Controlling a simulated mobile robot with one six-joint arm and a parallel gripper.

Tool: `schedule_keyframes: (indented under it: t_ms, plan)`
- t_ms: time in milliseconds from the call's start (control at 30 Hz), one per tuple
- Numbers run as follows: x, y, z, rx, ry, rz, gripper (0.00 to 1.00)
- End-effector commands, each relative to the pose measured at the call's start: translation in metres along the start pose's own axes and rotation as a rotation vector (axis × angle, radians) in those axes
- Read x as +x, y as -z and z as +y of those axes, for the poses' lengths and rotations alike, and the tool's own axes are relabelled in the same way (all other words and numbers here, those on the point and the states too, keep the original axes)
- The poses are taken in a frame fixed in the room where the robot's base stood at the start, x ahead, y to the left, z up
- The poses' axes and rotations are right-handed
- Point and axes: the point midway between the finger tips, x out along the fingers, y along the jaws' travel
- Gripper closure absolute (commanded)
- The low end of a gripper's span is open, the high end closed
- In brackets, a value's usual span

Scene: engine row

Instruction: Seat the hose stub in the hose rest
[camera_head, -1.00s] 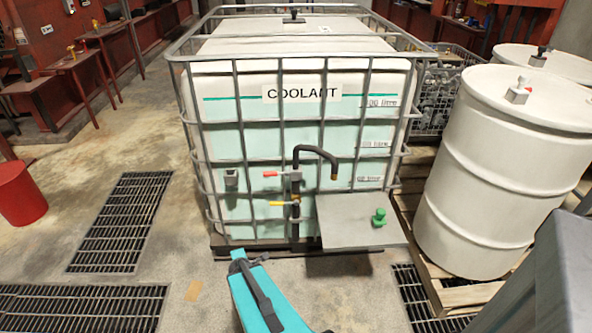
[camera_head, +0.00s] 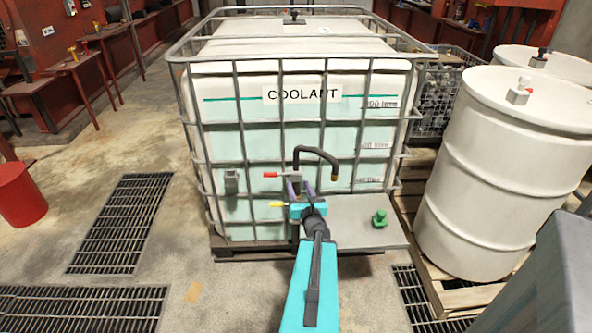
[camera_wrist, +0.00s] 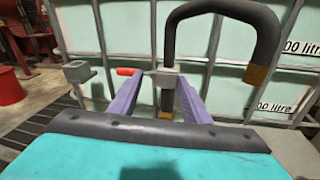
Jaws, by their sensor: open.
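The black hose stub (camera_head: 318,152) arches up from the valve pipe on the coolant tank's front and bends down to the right. Its brass-coloured end hangs free above the shelf; the hose also shows large in the wrist view (camera_wrist: 268,30). A small grey block-like holder, seemingly the hose rest (camera_head: 231,181), is on the cage left of the pipe; it also appears in the wrist view (camera_wrist: 78,72). My gripper (camera_head: 300,187) is open before the pipe. In the wrist view its purple fingers (camera_wrist: 160,82) appear on either side of the pipe, with nothing visibly held.
A red handle (camera_head: 271,174) and a yellow handle (camera_head: 279,204) stick out left from the pipe. A grey shelf (camera_head: 350,235) at right carries a green fitting (camera_head: 380,218). The cage (camera_head: 240,115) surrounds the tank. A white drum (camera_head: 490,170) stands right. Floor at left is open.

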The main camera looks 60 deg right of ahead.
Motion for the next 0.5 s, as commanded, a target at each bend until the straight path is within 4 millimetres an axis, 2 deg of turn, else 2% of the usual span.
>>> schedule_keyframes:
  t_ms: [100,200,500]
  plan:
    - [-0.005,-0.016,-0.013,-0.09,-0.011,-0.042,0.57]
    - [-0.006,-0.023,-0.016,-0.131,-0.018,-0.058,0.57]
    - [-0.007,-0.024,-0.017,-0.143,-0.019,-0.062,0.57]
